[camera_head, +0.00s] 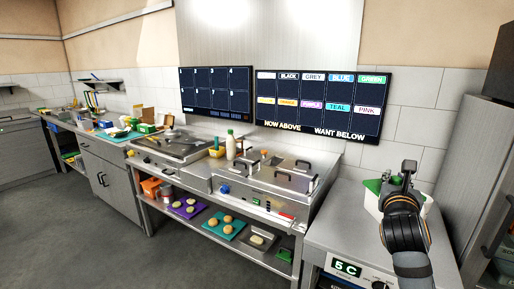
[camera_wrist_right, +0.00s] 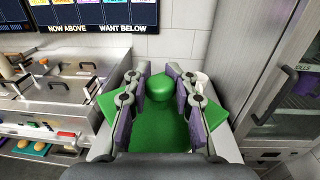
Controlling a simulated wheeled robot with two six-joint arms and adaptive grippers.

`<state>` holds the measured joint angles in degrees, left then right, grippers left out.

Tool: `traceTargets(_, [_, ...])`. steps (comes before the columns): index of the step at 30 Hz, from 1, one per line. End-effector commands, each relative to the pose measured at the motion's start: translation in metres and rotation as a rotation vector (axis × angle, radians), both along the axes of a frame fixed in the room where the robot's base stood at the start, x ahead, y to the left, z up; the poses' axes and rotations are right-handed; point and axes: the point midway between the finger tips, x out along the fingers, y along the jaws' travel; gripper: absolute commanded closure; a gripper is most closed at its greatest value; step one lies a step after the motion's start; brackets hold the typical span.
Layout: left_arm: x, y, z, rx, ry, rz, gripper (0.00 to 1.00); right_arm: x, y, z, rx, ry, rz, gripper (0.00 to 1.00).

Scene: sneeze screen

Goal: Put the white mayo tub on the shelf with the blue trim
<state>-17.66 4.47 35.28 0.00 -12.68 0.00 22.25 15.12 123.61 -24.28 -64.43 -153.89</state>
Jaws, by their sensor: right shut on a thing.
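My right gripper (camera_head: 400,175) is above the counter at the right. In the right wrist view its fingers (camera_wrist_right: 158,90) are shut on a rounded green object (camera_wrist_right: 160,87). A green surface lies below and around the fingers, so the object's lower edge is hard to make out. A small white round thing (camera_wrist_right: 203,80) shows partly behind the right finger; I cannot tell if it is the mayo tub. A white bottle with a green cap (camera_head: 230,146) stands on the middle counter. I cannot make out a shelf with blue trim. My left gripper is not in view.
A wall screen (camera_head: 318,103) shows colour names and "NOW ABOVE", "WANT BELOW". A lidded steel unit (camera_head: 270,180) stands left of my right arm. A tall steel cabinet (camera_head: 470,150) is close on the right. A lower shelf holds teal (camera_head: 240,232) and purple mats (camera_head: 178,212) with buns.

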Motion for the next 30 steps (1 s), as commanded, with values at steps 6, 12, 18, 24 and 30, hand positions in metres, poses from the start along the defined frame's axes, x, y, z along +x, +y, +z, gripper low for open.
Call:
traceTargets(6, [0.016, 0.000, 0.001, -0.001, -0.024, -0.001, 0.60, 0.010, 0.021, -0.053, 0.003, 0.006, 0.073, 1.00])
traceTargets(12, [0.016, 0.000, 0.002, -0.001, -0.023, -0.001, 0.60, 0.009, 0.051, -0.122, 0.005, 0.010, 0.170, 1.00])
traceTargets(18, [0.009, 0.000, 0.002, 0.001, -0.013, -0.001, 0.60, -0.021, 0.100, -0.223, 0.010, 0.015, 0.311, 1.00])
traceTargets(24, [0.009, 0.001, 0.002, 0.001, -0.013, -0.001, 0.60, -0.068, 0.141, -0.290, 0.007, 0.010, 0.418, 1.00])
traceTargets(30, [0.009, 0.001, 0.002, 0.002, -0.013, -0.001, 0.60, -0.089, 0.157, -0.309, 0.002, 0.002, 0.459, 1.00])
